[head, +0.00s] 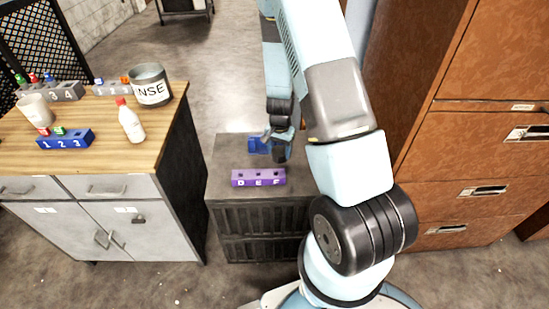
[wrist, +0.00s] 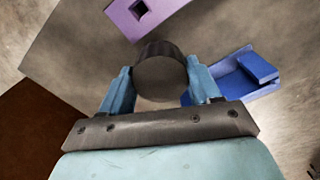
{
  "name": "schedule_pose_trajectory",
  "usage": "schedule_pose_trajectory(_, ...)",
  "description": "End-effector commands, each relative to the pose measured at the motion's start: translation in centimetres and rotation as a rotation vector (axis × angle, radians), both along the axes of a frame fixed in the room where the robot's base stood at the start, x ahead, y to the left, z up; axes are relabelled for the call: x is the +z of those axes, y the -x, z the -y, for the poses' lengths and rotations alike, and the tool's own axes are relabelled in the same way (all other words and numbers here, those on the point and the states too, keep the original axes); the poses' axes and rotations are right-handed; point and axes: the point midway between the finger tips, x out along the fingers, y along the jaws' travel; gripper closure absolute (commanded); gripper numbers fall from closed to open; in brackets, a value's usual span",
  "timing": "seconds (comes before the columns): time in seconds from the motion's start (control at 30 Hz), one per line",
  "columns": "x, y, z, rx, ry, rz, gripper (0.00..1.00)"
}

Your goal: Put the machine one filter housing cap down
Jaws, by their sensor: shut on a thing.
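My gripper (wrist: 159,88) is shut on a dark round cap (wrist: 160,75), which sits between its two light-blue fingers in the wrist view. The cap looks like a short black cylinder with a brownish flat end facing the camera. In the head view my gripper (head: 279,148) is low over the small dark cabinet (head: 228,152), behind the purple block. The cap is not clear there, and I cannot tell whether it touches the cabinet top.
A purple block (head: 258,178) marked D E F, with square holes, lies on the cabinet's front part. A blue open holder (head: 258,145) is close left of my gripper.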

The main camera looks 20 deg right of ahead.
Motion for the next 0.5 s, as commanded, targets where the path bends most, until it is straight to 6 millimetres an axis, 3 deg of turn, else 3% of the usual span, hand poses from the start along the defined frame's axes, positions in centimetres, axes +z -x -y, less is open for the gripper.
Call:
schedule_pose_trajectory(0.13, -1.4, -1.1, -0.3, 0.000, 0.000, 0.000, 0.74)
schedule_pose_trajectory(0.37, -2.3, -1.8, -0.5, 0.000, 0.000, 0.000, 0.75)
schedule_pose_trajectory(0.5, -3.7, -1.9, -0.5, 0.000, -0.001, -0.004, 0.74)
